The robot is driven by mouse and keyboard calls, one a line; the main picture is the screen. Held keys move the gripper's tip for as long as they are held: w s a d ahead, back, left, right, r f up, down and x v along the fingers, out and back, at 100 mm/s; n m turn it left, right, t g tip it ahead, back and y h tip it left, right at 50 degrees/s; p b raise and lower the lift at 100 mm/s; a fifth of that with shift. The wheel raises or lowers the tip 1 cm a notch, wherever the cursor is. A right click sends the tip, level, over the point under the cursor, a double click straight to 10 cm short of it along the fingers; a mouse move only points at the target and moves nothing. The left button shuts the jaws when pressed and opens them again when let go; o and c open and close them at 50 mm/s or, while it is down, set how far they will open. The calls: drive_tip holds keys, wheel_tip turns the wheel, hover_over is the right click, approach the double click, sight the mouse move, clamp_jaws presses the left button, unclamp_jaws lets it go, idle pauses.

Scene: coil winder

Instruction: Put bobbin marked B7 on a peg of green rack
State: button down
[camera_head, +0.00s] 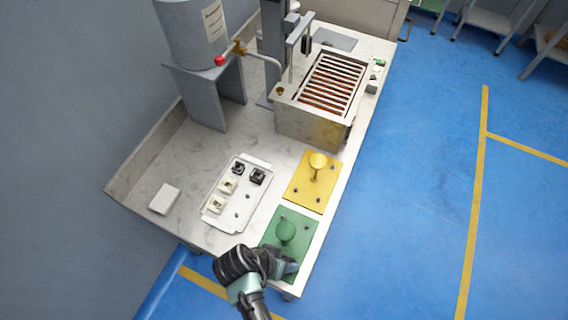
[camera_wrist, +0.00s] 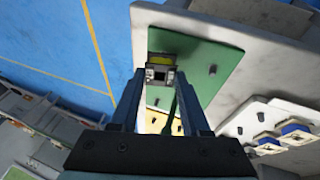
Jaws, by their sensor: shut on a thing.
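My gripper (camera_head: 280,267) is over the near end of the green rack (camera_head: 274,262). The green rack (camera_wrist: 222,58) lies beneath, with a bare peg (camera_wrist: 212,69) beside the held bobbin. I cannot tell whether the bobbin is on a peg or above one. In the head view my gripper hides the bobbin and part of the rack. A green knob (camera_head: 286,231) stands on the rack.
A yellow rack (camera_head: 300,198) with a knob and pegs lies behind the green one. A white tray (camera_head: 225,222) to the left holds black and cream bobbins and bare pegs. A slatted metal box (camera_head: 300,128) stands farther back. Floor lies right of the table.

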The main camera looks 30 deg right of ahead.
drive_tip(key=shift+f, duration=0.2)
drive_tip(key=shift+f+b, duration=0.55)
drive_tip(key=shift+r, duration=0.1)
drive_tip(key=shift+r, duration=0.1)
drive_tip(key=shift+r+p, duration=0.75)
drive_tip(key=shift+p, duration=0.2)
drive_tip(key=shift+f, duration=0.2)
drive_tip(key=shift+f+b, duration=0.75)
